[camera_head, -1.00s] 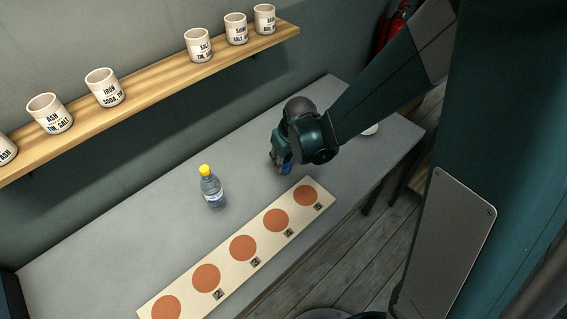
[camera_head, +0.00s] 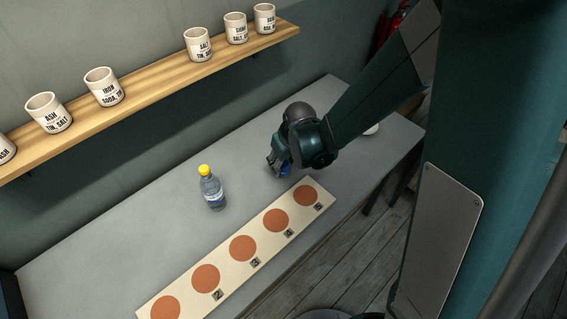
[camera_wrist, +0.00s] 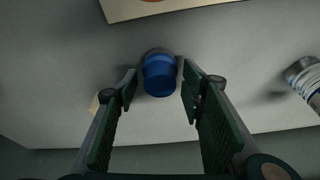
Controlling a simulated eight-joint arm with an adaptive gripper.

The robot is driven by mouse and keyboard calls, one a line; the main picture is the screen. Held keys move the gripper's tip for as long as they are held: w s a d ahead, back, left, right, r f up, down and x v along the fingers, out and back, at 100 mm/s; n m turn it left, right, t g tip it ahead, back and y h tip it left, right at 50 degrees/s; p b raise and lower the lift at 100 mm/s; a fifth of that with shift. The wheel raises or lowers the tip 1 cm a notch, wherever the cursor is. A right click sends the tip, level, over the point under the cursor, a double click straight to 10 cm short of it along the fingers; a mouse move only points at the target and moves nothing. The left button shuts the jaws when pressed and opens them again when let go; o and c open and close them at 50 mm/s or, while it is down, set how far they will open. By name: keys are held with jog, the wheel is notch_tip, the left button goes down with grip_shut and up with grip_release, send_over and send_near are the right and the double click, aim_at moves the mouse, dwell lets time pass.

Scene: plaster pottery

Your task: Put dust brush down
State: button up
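A blue, round-topped object (camera_wrist: 159,75), which I take to be the dust brush, stands on the grey table in the wrist view. Its lower part is mostly hidden beneath its blue top. My gripper (camera_wrist: 160,80) has its two fingers apart, one on each side of the blue object, with a narrow gap visible on both sides. In the head view my gripper (camera_head: 278,164) is low over the table, and a bit of the blue object (camera_head: 286,171) shows beside the fingers. My arm hides the rest of it there.
A cream board (camera_head: 243,247) with orange discs and number tags lies just in front. A water bottle (camera_head: 212,190) with a yellow cap stands to the left. A small white item (camera_head: 371,129) sits at the right. Several labelled cups stand on the wooden shelf (camera_head: 140,105). Table left of the bottle is clear.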

jog(key=shift+r, duration=0.25)
jog(key=p+v, duration=0.2)
jog(key=v, duration=0.9)
jog(key=shift+s+r, duration=0.15)
jog(key=shift+r, duration=0.2)
dwell(0.9)
jog(key=shift+d, duration=0.1)
jog(key=s+d+r+m+t+h, duration=0.1)
jog(key=s+d+r+m+t, duration=0.1)
jog(key=s+d+r, duration=0.6)
jog(key=s+d+r+m+t, duration=0.2)
jog(key=s+d+r+m, duration=0.2)
jog(key=s+d+r, duration=0.4)
jog(key=d+r, duration=0.1)
jog(key=d, duration=0.5)
jog(key=shift+s+d+r+m+t+h, duration=0.25)
jog(key=shift+s+r+m+t+h, duration=0.1)
jog(key=shift+s+m+t+h, duration=0.05)
